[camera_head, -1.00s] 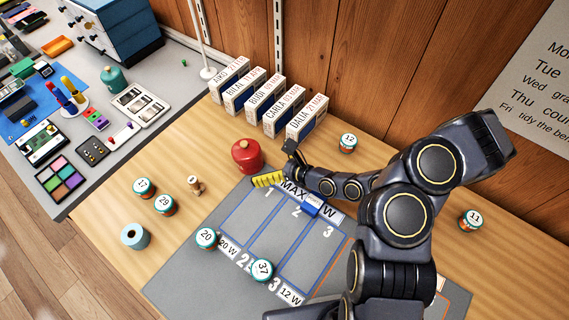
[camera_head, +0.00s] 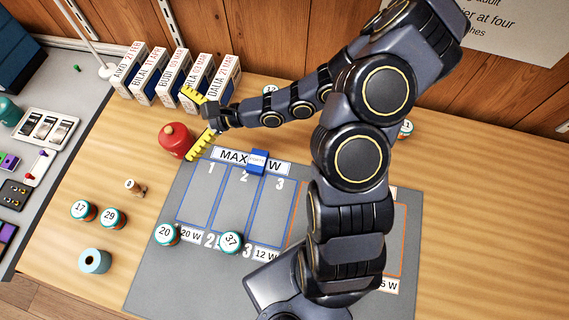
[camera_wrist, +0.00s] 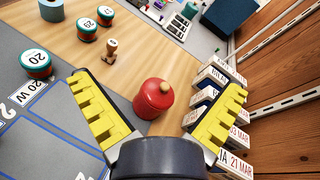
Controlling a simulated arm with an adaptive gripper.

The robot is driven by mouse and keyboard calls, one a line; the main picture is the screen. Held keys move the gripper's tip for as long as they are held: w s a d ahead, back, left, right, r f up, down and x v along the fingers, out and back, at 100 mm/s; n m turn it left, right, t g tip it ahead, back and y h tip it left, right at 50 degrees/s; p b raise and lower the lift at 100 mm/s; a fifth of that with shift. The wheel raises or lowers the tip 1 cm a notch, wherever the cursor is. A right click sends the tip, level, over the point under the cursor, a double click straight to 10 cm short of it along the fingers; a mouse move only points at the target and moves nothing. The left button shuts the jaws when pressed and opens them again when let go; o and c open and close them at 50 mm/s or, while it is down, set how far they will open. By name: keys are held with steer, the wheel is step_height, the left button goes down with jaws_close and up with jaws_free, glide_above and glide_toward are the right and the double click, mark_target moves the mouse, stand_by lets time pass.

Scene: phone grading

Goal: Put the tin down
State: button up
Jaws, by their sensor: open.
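A red tin (camera_head: 174,141) with a knob on its lid stands upright on the wooden bench, just off the grey mat's far left corner. My gripper (camera_head: 188,122) is open and empty, its yellow fingers spread wide to the right of and behind the red tin. In the wrist view my gripper (camera_wrist: 158,82) has the red tin (camera_wrist: 152,100) in the gap between its fingers, with space on both sides. Several smaller teal-lidded numbered tins stand about: 17 (camera_head: 82,211), 29 (camera_head: 113,218), 20 (camera_head: 166,235) and 37 (camera_head: 231,243).
A row of dated white boxes (camera_head: 190,80) stands behind my gripper, close to its far finger. A blue block (camera_head: 257,162) lies on the grey mat (camera_head: 150,285). A wooden stamp (camera_head: 135,188) and blue roll (camera_head: 95,261) stand at left. Bare bench lies between stamp and red tin.

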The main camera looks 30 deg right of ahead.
steer(key=s+a+r+n+g+h, duration=0.1)
steer(key=s+a+r+n+g, duration=0.2)
steer(key=s+r+n+g, duration=0.35)
steer(key=s+a+r+n+g+h, duration=0.1)
steer(key=s+a+r+n+g, duration=0.25)
steer(key=s+n, duration=0.45)
steer(key=s+d+r+n+h, duration=0.1)
steer(key=s+d+n+h, duration=0.1)
steer(key=s+d+h, duration=0.2)
steer(key=s+d+r+n+h, duration=0.2)
steer(key=s+d+h, duration=0.3)
steer(key=d, duration=0.6)
steer(key=shift+s+r+n+h, duration=0.2)
steer(key=shift+n+h, duration=0.35)
steer(key=shift+h, duration=0.65)
